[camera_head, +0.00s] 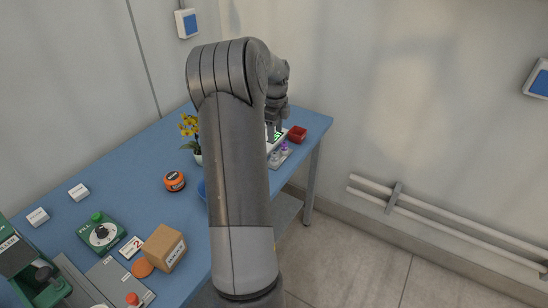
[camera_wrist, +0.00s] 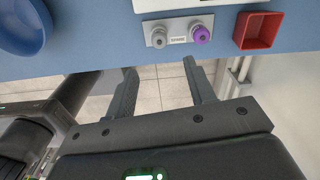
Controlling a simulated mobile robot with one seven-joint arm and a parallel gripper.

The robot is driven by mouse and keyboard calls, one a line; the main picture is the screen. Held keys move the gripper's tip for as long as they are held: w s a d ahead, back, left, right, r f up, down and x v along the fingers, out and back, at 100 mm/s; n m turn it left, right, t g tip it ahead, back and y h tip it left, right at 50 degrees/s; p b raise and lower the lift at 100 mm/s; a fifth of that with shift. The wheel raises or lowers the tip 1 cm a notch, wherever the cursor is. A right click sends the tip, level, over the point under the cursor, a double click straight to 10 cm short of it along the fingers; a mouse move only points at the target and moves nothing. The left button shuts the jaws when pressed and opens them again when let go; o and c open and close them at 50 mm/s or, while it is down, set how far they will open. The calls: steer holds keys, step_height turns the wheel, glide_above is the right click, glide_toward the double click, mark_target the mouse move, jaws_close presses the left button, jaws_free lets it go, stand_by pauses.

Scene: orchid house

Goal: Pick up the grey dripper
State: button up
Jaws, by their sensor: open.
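The grey dripper (camera_wrist: 158,40) is a small round knob-like piece on a light grey labelled holder (camera_wrist: 180,40), on the left end. A purple dripper (camera_wrist: 202,35) sits on the right end of the same holder. In the head view the holder lies near the table's far right edge, partly hidden by my arm. My gripper (camera_wrist: 159,67) is open and empty in the wrist view. Its fingertips appear below the holder in the picture, over the floor beyond the table edge, apart from the grey dripper. The head view shows my gripper (camera_head: 274,127) mostly behind my arm.
A red square tray (camera_wrist: 260,31) stands right of the holder and a blue bowl (camera_wrist: 22,25) left. On the blue table (camera_head: 140,180) are a yellow-flowered plant (camera_head: 190,130), an orange round container (camera_head: 174,181) and a cardboard box (camera_head: 164,247). A wall stands behind.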

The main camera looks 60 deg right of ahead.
mark_target(274, 154)
step_height(274, 154, down, 10)
steer(key=shift+w+f, duration=0.1)
steer(key=shift+w, duration=0.05)
stand_by(0.4)
steer(key=shift+c, duration=0.4)
steer(key=c, duration=1)
